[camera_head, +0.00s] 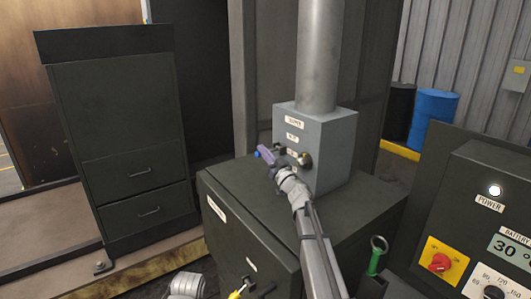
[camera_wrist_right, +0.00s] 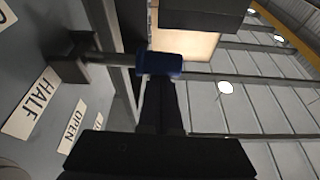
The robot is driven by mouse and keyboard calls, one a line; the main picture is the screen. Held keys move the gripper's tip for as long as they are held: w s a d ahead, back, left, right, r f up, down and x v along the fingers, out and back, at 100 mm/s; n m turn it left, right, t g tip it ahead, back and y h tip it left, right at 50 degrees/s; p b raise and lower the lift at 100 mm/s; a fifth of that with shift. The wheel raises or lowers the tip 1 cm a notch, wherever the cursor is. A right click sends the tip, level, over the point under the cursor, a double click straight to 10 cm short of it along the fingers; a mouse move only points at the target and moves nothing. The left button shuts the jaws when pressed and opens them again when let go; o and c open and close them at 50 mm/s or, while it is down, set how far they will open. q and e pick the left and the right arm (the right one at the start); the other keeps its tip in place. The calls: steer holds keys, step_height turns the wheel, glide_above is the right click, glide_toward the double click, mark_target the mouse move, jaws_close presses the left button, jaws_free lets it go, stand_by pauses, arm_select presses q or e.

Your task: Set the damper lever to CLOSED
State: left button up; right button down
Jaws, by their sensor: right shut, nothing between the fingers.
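The damper box (camera_head: 331,150) is a grey box on top of a dark cabinet, with a thick pipe rising from it. Its front carries a title label and smaller labels. The damper lever has a blue knob (camera_wrist_right: 165,66) on a dark arm; the knob also shows beside my gripper in the head view. In the wrist view the labels HALF (camera_wrist_right: 32,103) and OPEN (camera_wrist_right: 73,126) are readable; a third is cut off. My right gripper (camera_wrist_right: 160,84) is shut and empty, its fingertips right at the knob. I cannot tell whether they touch.
The dark cabinet (camera_head: 236,228) stands under the box. A drawer cabinet (camera_head: 122,130) is at left. A control panel (camera_head: 490,170) with a red knob stands at right, near a green-handled tool (camera_head: 377,250). A blue barrel (camera_head: 432,118) is behind.

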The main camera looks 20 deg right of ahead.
steer(key=shift+a+f+n+g+y+b, duration=0.1)
steer(key=shift+f+n+g+y+b, duration=0.35)
steer(key=shift+n, duration=0.8)
steer(key=shift+d+f+n+g+y+b, duration=0.15)
steer(key=shift+f+n+y, duration=0.45)
steer(key=shift+n, duration=0.7)
steer(key=shift+a+f+n+g+y+b, duration=0.15)
steer(key=shift+f+n+g+y+b, duration=0.35)
steer(key=shift+n, duration=0.75)
steer(key=shift+r+p, duration=0.2)
steer(key=shift+p, duration=0.15)
